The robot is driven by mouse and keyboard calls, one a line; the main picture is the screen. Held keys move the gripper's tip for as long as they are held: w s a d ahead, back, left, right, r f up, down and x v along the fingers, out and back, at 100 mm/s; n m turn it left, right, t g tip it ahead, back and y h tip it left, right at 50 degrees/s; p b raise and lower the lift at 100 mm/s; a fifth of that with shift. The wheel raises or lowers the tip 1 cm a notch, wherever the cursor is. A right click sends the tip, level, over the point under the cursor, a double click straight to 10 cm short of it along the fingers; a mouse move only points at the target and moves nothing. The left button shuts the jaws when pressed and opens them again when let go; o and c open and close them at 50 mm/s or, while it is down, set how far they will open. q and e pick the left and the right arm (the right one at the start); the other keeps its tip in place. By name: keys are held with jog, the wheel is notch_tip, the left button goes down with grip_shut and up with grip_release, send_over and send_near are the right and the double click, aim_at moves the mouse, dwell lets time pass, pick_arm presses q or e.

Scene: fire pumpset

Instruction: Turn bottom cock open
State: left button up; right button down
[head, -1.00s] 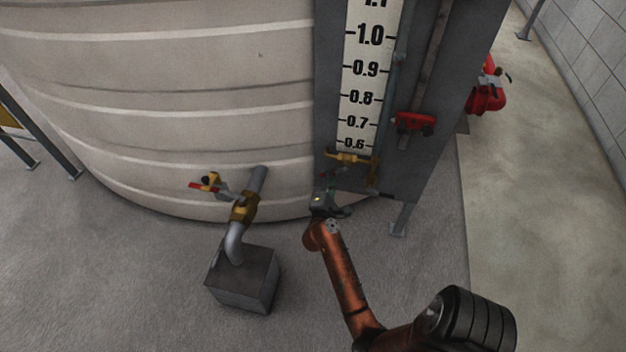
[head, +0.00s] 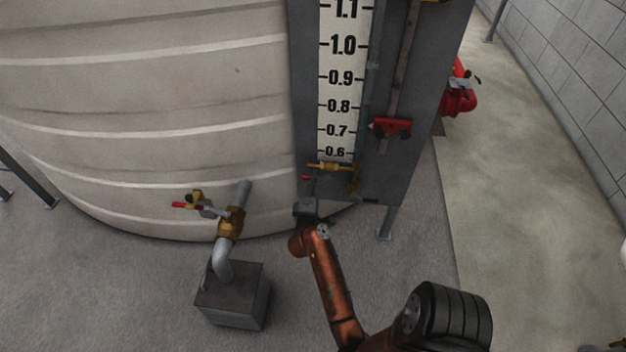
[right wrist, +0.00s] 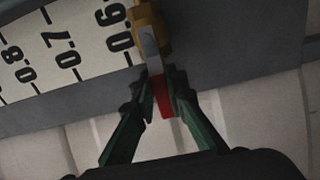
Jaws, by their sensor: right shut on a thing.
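The bottom cock (head: 330,167) is a small brass valve at the lower end of the level gauge, just below the 0.6 mark. In the right wrist view its brass body (right wrist: 152,30) is at the top, with a red handle (right wrist: 164,98) coming down from it. My right gripper (head: 308,188) is just below the cock's left end. In the right wrist view its two dark green fingers (right wrist: 161,90) are closed on the red handle from both sides. The handle's tip shows red beside the gripper in the head view. My left gripper is not in view.
A large ribbed tank (head: 150,130) fills the left. A white scale board (head: 340,90) stands on a grey panel, with a red slider (head: 391,127) to the right. A brass pipe valve (head: 230,221) and grey block (head: 232,295) stand left of my arm.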

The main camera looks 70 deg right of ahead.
jog(key=c, duration=1.9)
grip_release()
